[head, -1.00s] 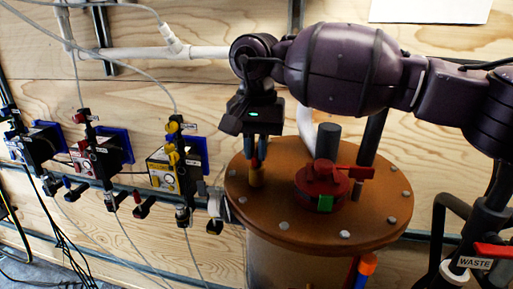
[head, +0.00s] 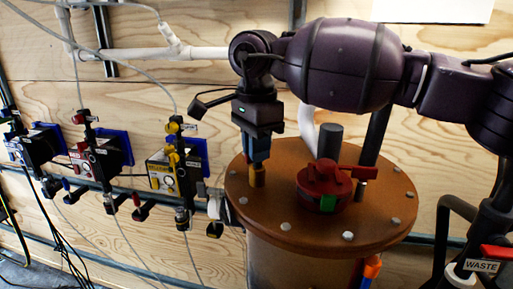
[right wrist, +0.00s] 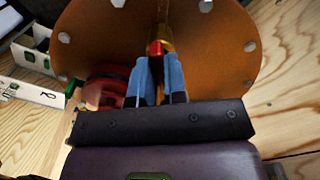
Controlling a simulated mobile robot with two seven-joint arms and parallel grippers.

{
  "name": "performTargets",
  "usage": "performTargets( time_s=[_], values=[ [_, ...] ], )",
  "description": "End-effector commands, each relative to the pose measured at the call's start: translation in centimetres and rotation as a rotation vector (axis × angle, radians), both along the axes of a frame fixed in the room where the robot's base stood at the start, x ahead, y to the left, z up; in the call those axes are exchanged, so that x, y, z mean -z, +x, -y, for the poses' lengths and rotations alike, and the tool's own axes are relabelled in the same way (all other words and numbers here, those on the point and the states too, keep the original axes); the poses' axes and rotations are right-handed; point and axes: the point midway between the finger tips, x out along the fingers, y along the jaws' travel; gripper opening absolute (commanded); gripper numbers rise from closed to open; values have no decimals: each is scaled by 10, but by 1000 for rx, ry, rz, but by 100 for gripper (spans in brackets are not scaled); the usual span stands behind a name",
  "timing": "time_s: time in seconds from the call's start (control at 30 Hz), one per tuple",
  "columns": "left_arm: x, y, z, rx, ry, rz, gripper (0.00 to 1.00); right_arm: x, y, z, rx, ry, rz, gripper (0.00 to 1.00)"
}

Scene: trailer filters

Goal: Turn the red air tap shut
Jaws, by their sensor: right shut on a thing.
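The brown round lid (head: 275,205) of the drum carries a short brass fitting (head: 257,178) near its back left edge. My right gripper (head: 258,165) points down onto it. In the right wrist view, the small red tap (right wrist: 155,48) on the brass fitting (right wrist: 165,36) sits between the blue fingertips (right wrist: 157,62), which are shut on it. The fingers hide most of the tap in the head view, so I cannot tell its exact angle. My left gripper is in neither view.
A red cap (head: 318,183) with a red lever (head: 357,172) stands on the lid beside the gripper. A dark cylinder (head: 329,142) rises behind it. A yellow valve unit (head: 163,178) hangs on the wall at left. A red-handled WASTE valve (head: 495,252) is at right.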

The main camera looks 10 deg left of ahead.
Motion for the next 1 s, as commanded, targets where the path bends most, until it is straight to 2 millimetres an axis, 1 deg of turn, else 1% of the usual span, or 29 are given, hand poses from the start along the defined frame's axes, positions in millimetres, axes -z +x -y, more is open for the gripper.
performTargets(
  time_s=[0.3,0.6,0.8,1.0],
  values=[
    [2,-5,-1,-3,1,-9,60,-1,1,0,297,0,1,0],
    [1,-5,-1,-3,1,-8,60,-1,2,0,528,0,2,0],
    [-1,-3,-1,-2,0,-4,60,-1,2,-1,628,0,2,0],
    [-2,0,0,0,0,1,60,-1,2,-1,679,1,1,0]
  ],
)
